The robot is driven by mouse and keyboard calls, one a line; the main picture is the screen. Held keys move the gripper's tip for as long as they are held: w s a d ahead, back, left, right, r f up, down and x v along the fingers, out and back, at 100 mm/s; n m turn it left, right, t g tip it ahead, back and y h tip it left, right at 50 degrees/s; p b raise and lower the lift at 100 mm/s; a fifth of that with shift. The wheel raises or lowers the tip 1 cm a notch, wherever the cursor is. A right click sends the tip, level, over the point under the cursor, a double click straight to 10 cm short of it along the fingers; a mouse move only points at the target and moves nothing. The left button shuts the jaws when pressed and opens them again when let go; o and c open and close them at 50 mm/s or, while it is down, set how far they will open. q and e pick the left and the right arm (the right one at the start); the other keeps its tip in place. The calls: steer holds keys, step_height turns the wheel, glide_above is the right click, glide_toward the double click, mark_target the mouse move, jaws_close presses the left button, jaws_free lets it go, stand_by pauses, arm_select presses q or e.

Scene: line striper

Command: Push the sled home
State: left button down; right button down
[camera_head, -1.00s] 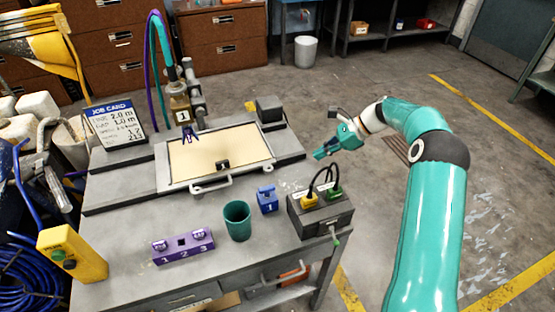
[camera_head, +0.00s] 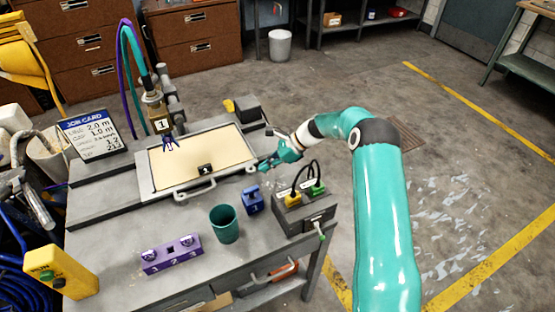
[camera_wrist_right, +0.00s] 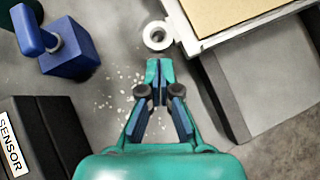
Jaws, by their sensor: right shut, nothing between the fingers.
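The sled (camera_head: 222,180) is a grey-framed tray with a tan board (camera_head: 205,152) on it, set on a grey bench. It has a bar handle (camera_head: 192,195) along its front edge. My right gripper (camera_head: 264,166) is shut and empty at the sled's front right corner. In the right wrist view its closed fingertips (camera_wrist_right: 160,66) point at a white ring-shaped end (camera_wrist_right: 157,36) beside the sled's corner, with a small gap. Contact cannot be told. A nozzle head marked 1 (camera_head: 159,122) stands over the sled's back left. My left gripper is not in view.
A blue block (camera_head: 253,201), a dark box with yellow and green plugs (camera_head: 304,211), a green cup (camera_head: 224,225) and a purple rack (camera_head: 171,255) stand in front of the sled. A job card (camera_head: 87,135) stands left. A dark block (camera_head: 247,108) sits behind.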

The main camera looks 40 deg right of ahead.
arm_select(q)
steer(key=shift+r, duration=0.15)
arm_select(e)
steer(key=shift+w+a, duration=0.3)
steer(key=shift+a, duration=0.05)
steer(key=shift+a, duration=0.1)
